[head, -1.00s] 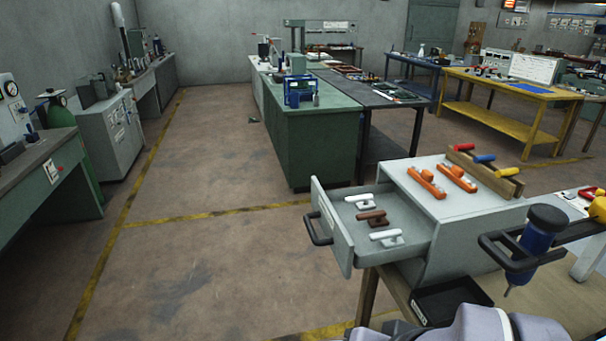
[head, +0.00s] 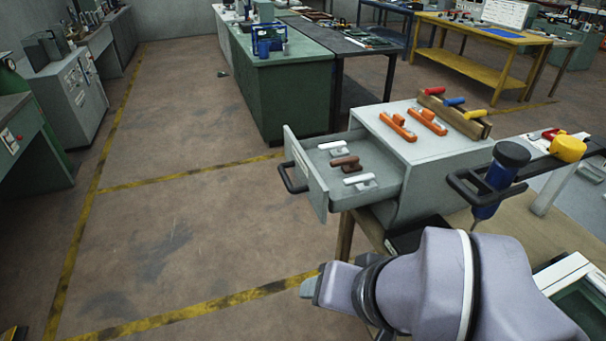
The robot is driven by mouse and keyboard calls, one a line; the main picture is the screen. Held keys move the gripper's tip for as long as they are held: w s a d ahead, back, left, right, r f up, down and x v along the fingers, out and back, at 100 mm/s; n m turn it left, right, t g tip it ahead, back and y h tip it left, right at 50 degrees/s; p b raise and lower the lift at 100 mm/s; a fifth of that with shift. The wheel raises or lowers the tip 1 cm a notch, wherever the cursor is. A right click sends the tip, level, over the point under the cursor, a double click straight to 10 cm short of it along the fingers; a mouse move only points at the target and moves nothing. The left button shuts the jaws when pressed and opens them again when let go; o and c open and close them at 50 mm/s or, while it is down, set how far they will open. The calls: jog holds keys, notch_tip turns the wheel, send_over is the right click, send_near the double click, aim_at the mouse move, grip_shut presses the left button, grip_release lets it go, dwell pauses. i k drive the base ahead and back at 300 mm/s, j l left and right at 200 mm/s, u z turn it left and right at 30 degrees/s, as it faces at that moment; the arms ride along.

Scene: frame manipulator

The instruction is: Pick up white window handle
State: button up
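Two white window handles lie in the open drawer (head: 317,183) of a grey cabinet (head: 425,150). One white handle (head: 332,145) is near the back of the drawer, the other white handle (head: 358,179) near the front. A brown handle (head: 345,163) lies between them. My grey arm shows at the bottom right, below and in front of the drawer. No gripper fingers can be made out, and nothing of mine touches the handles.
Two orange handles (head: 397,126) and a wooden rack (head: 455,114) with coloured-handled tools are on the cabinet top. A blue and black tool (head: 492,185) hangs from a holder on the right. The floor left of the drawer is clear.

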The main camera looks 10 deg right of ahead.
aim_at(340, 150)
jog(key=i+j+z, duration=0.85)
jog(key=j+z, duration=0.15)
jog(key=j, duration=0.25)
jog(key=i+j+z, duration=0.2)
jog(key=j, duration=0.15)
jog(key=j+z, duration=0.25)
jog(key=j, duration=0.15)
jog(key=j+z, duration=0.25)
jog(key=j, duration=0.2)
jog(key=i+j+z, duration=0.5)
jog(key=j, duration=0.3)
jog(key=i, duration=0.05)
